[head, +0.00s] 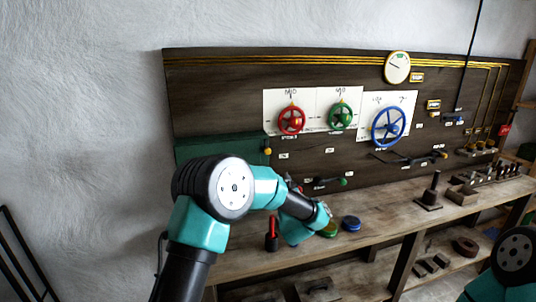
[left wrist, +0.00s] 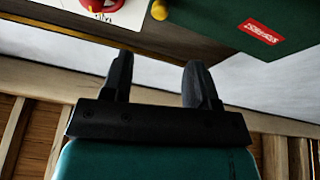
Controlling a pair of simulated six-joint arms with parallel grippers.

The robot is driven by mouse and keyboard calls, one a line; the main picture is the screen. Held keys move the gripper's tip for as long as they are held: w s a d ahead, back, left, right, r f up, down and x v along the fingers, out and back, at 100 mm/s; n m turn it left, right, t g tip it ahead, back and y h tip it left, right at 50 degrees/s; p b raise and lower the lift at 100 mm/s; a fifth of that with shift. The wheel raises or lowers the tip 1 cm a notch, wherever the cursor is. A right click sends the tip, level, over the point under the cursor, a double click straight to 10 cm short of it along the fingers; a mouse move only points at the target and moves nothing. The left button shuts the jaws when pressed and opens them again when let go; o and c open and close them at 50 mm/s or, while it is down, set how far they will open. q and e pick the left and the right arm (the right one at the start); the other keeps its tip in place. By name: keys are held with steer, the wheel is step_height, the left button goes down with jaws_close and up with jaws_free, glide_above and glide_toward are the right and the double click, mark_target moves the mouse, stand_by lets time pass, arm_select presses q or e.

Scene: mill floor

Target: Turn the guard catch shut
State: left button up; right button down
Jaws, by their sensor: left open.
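A green guard box (head: 222,148) is on the left end of the dark wall panel. A small yellow knob (head: 267,151) sits at its right edge; I take this as the guard catch, though its turn position is too small to tell. In the left wrist view, which looks upside down, the yellow knob (left wrist: 159,10) shows at the top beside the green box (left wrist: 285,30) with its red label. My left gripper (left wrist: 158,68) is open and empty, its fingers apart from the knob. In the head view my arm mostly hides its fingers. My right gripper is out of view.
Red (head: 291,120), green (head: 340,116) and blue (head: 388,126) handwheels are on the panel right of the box. A green-knobbed lever (head: 342,182) is below them. A blue button (head: 351,223) and a red-handled item (head: 271,236) are on the bench, with metal parts further right.

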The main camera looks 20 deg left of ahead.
mark_target(268, 152)
arm_select(q)
steer(key=x, duration=1.3)
steer(key=shift+w+a+r, duration=0.2)
steer(key=shift+w, duration=0.05)
steer(key=c, duration=0.9)
